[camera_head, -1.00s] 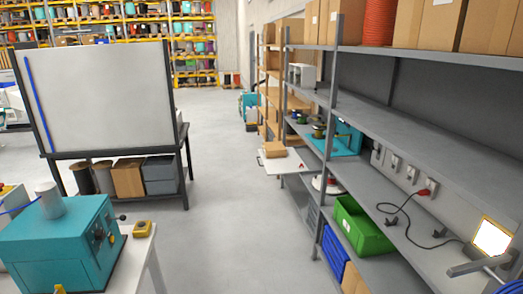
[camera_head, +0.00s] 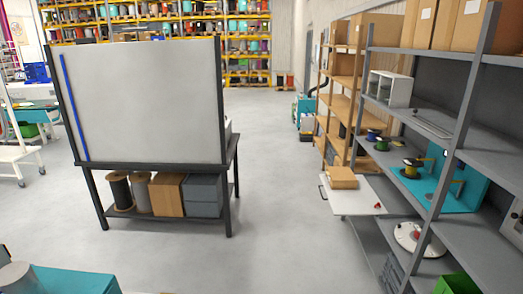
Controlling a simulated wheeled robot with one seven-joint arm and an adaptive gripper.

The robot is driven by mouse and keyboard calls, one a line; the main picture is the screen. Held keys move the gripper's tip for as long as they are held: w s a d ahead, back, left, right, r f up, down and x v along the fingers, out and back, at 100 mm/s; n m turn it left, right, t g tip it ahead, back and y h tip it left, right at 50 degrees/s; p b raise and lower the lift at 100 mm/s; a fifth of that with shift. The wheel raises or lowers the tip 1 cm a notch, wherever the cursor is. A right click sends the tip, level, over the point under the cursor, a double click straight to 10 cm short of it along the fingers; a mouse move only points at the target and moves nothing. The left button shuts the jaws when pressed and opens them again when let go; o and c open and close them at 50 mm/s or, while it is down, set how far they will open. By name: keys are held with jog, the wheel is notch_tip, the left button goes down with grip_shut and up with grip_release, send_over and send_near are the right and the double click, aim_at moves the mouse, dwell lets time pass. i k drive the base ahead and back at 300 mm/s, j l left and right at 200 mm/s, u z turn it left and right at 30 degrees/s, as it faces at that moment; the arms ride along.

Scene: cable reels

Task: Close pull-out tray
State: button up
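The pull-out tray (camera_head: 350,202) is a thin white board that sticks out from the grey shelving on the right, into the aisle. It has a dark handle (camera_head: 323,191) on its left edge. A brown cardboard box (camera_head: 341,177) lies on its back part, and a small red item (camera_head: 377,206) lies near its right front corner. My gripper is in neither view, so its state is hidden.
Grey shelving (camera_head: 455,135) lines the right side, with a turquoise device (camera_head: 462,185) and a white reel (camera_head: 418,238) on it. A framed whiteboard (camera_head: 140,100) stands left. A turquoise machine (camera_head: 70,281) is at bottom left. The grey floor between is clear.

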aim_at(362, 202)
jog(key=i+j+z, duration=0.1)
jog(key=i+z, duration=0.15)
jog(key=i, duration=0.25)
jog(key=i+j+z, duration=0.25)
jog(key=i, duration=0.25)
jog(key=i+j+z, duration=0.2)
jog(key=i, duration=0.3)
jog(key=i+u, duration=0.15)
jog(key=i, duration=0.55)
jog(key=i+l+u, duration=0.15)
jog(key=i, duration=0.55)
jog(key=i+l+u, duration=0.1)
jog(key=i, duration=0.65)
